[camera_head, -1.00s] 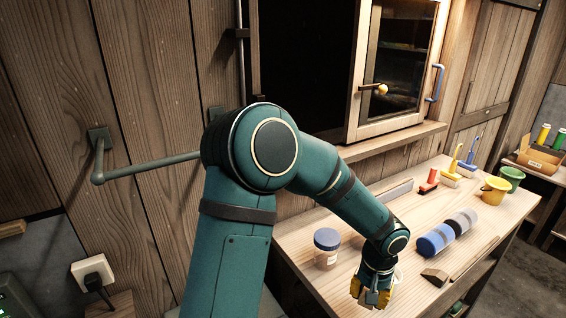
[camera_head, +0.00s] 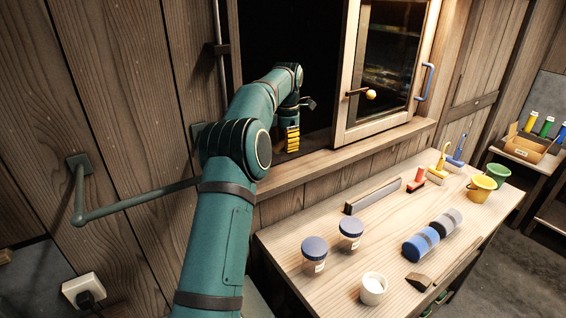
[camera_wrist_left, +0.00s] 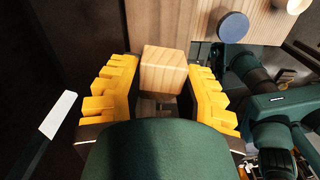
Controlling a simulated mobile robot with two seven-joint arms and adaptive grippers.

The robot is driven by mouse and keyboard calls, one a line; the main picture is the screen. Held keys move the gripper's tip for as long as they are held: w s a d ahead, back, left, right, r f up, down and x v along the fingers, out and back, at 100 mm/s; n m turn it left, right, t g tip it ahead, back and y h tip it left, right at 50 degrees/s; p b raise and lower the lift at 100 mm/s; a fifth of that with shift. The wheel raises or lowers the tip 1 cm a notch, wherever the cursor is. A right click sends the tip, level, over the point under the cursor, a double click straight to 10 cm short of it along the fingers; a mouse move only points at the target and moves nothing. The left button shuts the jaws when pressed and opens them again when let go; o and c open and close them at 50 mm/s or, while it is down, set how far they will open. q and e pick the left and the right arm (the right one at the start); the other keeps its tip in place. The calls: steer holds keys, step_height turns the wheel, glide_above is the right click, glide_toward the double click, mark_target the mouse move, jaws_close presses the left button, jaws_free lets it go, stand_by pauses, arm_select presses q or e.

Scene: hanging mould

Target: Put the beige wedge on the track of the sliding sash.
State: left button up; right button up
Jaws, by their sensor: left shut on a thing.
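The beige wedge (camera_wrist_left: 164,68) is a light wooden block between the yellow fingers of my left gripper (camera_wrist_left: 165,88) in the left wrist view. In the head view my left gripper (camera_head: 292,142) points down in the dark window opening, left of the sliding sash, just above the sill. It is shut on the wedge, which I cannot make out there. The sliding sash (camera_head: 349,75) is a pale wooden frame with dark glass and a knob (camera_head: 370,95), standing at the right of the opening. The track at the sill (camera_head: 318,160) is partly in shadow. My right gripper is not in view.
The workbench (camera_head: 330,215) below holds two blue-lidded jars (camera_head: 315,262), a white cup (camera_head: 373,288), a blue roll (camera_head: 421,244), a grey bar (camera_head: 373,195), brushes and two small buckets (camera_head: 482,188). A grey rail (camera_head: 130,205) runs along the wall at left.

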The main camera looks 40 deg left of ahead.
arm_select(q)
steer(key=shift+w+a+r+n, duration=0.2)
steer(key=shift+a+r+n, duration=0.3)
steer(key=shift+a+r, duration=0.05)
steer(key=shift+s+a+r, duration=0.1)
steer(key=shift+a+r, duration=0.05)
steer(key=shift+r, duration=0.05)
steer(key=b, duration=0.1)
glide_above(283, 171)
steer(key=shift+n, duration=0.3)
step_height(283, 171, down, 5)
steer(key=shift+a+f, duration=0.1)
steer(key=shift+f, duration=0.8)
steer(key=shift+f+b, duration=0.4)
steer(key=shift+f, duration=1)
